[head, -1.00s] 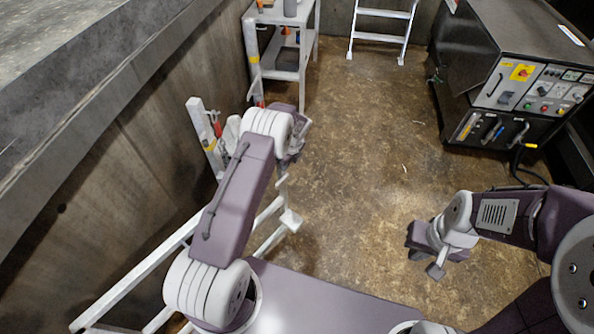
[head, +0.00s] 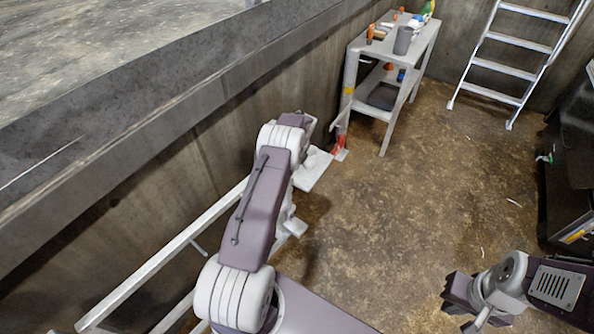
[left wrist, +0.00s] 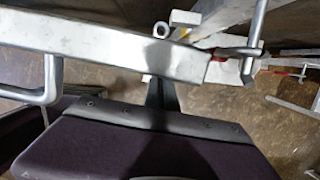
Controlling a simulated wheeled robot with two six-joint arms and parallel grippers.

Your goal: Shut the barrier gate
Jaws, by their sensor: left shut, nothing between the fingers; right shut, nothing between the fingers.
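The barrier gate (head: 165,258) is a pale metal frame running along the concrete wall at lower left in the head view. My left arm hides part of it. In the left wrist view its square top rail (left wrist: 100,50) crosses the picture, with a bent handle (left wrist: 48,75) and a ring (left wrist: 161,30). A red-marked latch with an upright pin (left wrist: 256,35) is at the rail's right end. My left gripper (left wrist: 160,92) is shut and empty, right by the rail; I cannot tell whether they touch. My right gripper (head: 462,298) is shut and empty above open floor.
A grey table (head: 420,40) with tools and bottles stands against the wall beyond my left arm. A ladder (head: 515,48) leans at the back right. A dark machine (head: 570,170) is at the right edge. The brown floor between them is mostly clear.

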